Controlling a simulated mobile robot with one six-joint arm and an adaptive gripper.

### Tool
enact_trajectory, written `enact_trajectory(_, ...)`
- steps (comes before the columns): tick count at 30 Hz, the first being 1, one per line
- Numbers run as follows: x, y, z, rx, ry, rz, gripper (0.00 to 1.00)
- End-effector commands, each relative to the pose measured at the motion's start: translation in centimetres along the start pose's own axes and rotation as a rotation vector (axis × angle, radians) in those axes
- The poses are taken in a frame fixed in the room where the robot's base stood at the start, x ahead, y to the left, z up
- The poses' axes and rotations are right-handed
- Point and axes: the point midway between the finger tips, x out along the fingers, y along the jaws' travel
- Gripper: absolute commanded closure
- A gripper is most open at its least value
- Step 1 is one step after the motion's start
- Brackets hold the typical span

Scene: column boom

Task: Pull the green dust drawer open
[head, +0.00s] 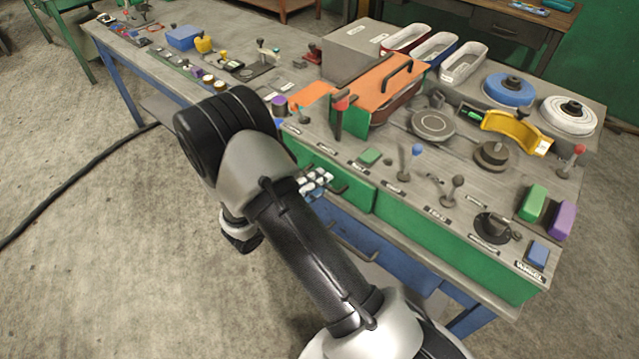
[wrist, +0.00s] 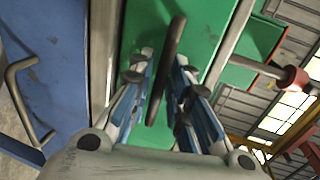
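The green drawer (head: 355,191) is in the front of the workbench, under the top's edge; its face looks about flush with the green panel beside it. Its dark bar handle (wrist: 172,50) runs up the middle of the green face in the wrist view. My gripper (wrist: 162,68) is at the handle, one finger on each side of the bar. The fingers stand apart with narrow gaps to the bar; I cannot tell whether either touches it. In the head view my gripper (head: 315,180) shows at the drawer front, and my arm hides the drawer's left part.
A blue drawer (wrist: 50,75) with a metal handle (wrist: 12,85) lies just below the green one. A red-knobbed lever (wrist: 295,79) sits beyond the bench edge in the wrist view. The bench top (head: 390,215) carries levers and an orange-lidded box (head: 375,82). Floor in front is clear.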

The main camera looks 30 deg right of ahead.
Motion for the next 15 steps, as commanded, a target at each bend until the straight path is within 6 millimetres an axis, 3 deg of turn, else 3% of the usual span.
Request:
enact_trajectory(10, 0.40, -0.06, 0.03, 0.000, -0.001, 0.000, 0.83)
enact_trajectory(15, 0.39, -0.05, 0.03, 0.001, -0.001, 0.000, 0.94)
